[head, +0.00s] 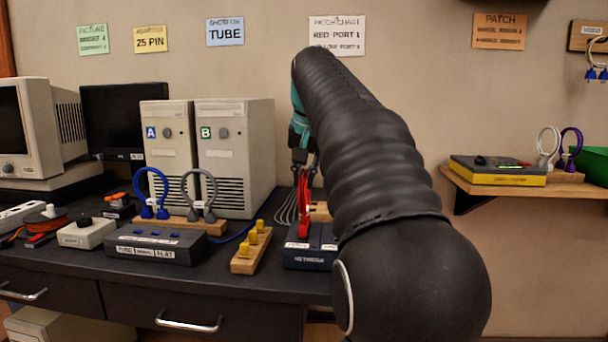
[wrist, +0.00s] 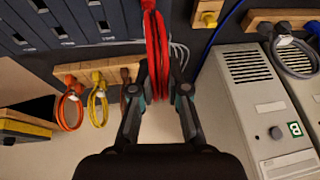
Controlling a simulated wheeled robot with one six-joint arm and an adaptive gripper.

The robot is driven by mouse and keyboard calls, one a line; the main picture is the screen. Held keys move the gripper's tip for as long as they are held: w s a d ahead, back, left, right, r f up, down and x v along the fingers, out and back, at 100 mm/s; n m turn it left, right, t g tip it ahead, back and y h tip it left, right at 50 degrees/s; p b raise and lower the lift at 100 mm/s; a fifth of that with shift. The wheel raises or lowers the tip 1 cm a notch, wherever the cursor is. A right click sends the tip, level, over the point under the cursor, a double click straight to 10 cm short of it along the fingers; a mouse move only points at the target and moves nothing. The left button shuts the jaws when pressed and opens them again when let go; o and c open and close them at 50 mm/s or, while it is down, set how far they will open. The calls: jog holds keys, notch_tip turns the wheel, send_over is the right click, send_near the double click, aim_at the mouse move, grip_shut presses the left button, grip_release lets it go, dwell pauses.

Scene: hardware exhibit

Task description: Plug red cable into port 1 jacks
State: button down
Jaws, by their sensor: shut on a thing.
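The box also shows in the wrist view (wrist: 62,28), with several dark slots and small labels. Port numbers are too small to read. My arm hides the box's right side.
PC tower B (head: 235,155) stands left of my gripper. A wooden block with yellow pegs (head: 250,250) stands left of the box. A wall sign (head: 337,35) reads red port 1.

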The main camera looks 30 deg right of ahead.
dwell(0.4)
jog(key=shift+c, duration=2.2)
grip_release()
jog(key=v, duration=0.7)
jog(key=shift+r, duration=0.2)
jog(key=shift+s, duration=0.1)
jog(key=s+a+f+n, duration=0.2)
jog(key=s+a+f, duration=0.3)
jog(key=s+f, duration=0.3)
jog(key=s+a+f+n, duration=0.2)
jog(key=s+a+f, duration=0.3)
jog(key=f, duration=0.9)
jog(key=s+a+f+n+t+y, duration=0.1)
jog(key=s+a+f, duration=0.4)
jog(key=s+f, duration=0.6)
jog(key=shift+f+n, duration=0.2)
jog(key=shift+n, duration=0.6)
